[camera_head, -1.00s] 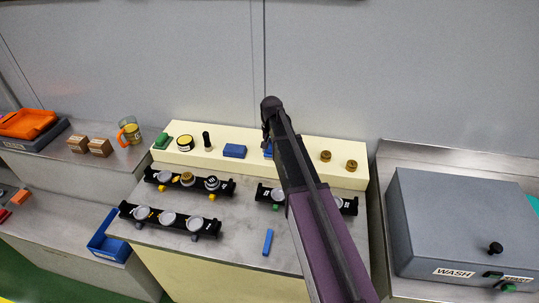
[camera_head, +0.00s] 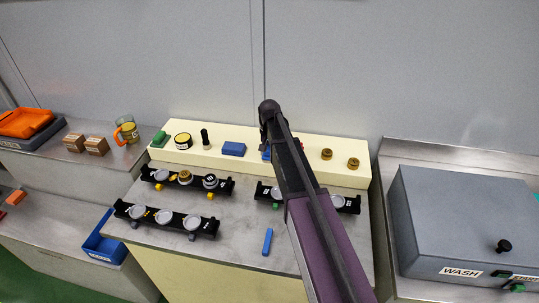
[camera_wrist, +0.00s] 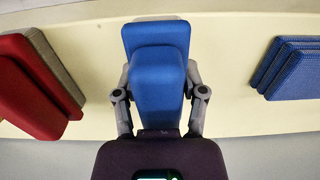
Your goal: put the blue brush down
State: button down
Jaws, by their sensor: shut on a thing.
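The blue brush (camera_wrist: 157,80) is in the middle of the wrist view, with my gripper's (camera_wrist: 159,95) fingers on its left and right sides. My gripper is shut on it. In the head view my arm reaches over the cream ledge (camera_head: 305,145) at the back of the table and hides most of the gripper. Only a small blue patch shows beside the arm there. The brush is at or just above the ledge; I cannot tell whether it touches.
A blue block (camera_head: 233,149) lies left of my arm on the ledge; it also shows in the wrist view (camera_wrist: 291,68). A red and grey piece (camera_wrist: 35,85) lies on the brush's other side. Brass knobs (camera_head: 327,154) sit further right. Black racks (camera_head: 165,218) stand in front.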

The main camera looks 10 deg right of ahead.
jog(key=shift+f, duration=0.1)
jog(key=shift+c, duration=0.8)
grip_release()
notch_tip(320, 180, up, 12)
jog(key=p, duration=1.2)
jog(key=shift+w, duration=0.1)
dwell(0.4)
jog(key=s+n, duration=0.4)
jog(key=s, duration=2.1)
jog(key=shift+s, duration=0.2)
jog(key=shift+d, duration=0.1)
